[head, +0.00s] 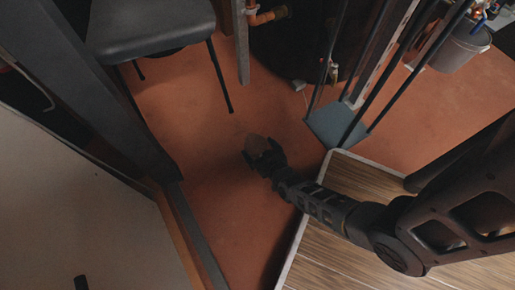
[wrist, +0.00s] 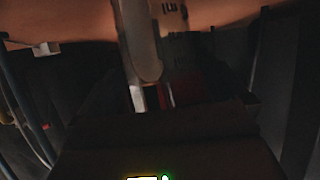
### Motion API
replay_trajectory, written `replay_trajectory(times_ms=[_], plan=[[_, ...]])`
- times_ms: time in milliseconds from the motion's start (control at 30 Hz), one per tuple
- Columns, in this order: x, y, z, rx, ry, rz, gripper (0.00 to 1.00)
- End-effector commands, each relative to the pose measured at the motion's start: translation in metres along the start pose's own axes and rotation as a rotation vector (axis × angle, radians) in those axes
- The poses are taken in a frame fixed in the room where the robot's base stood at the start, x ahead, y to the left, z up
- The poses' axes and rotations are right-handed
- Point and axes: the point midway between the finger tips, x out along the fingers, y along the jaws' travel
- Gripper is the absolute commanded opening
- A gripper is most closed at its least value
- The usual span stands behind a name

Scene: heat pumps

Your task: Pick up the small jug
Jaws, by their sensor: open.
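My gripper (head: 262,158) is open, in the middle of the head view above the orange floor. A small brownish patch (head: 257,144) shows at its jaws; I cannot tell whether it is the small jug or floor seen between the fingers. I cannot make out the small jug for certain in either view. The wrist view is dark, with a pale rounded upright shape (wrist: 141,45) at the top middle and a part with dark markings (wrist: 171,22) beside it; I cannot tell what they are.
A dark padded chair (head: 150,22) stands at the upper left. A wood-slatted surface with a pale edge (head: 330,245) is at the lower right. A blue-grey plate with upright bars (head: 335,124) and a grey bucket (head: 459,48) are at the upper right. Orange floor (head: 185,105) is clear left of my gripper.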

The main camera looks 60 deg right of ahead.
Motion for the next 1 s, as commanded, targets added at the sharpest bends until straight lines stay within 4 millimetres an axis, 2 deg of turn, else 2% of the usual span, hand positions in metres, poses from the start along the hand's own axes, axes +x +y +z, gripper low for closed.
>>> replay_trajectory(times_ms=[167,833,1000], plan=[[-0.0001,0.0001,-0.0004,0.0,-0.001,0.0,1.0],[-0.0005,0.0002,-0.0001,0.0,-0.001,0.0,0.37],[-0.0004,0.0002,-0.0004,0.0,-0.001,0.0,0.35]])
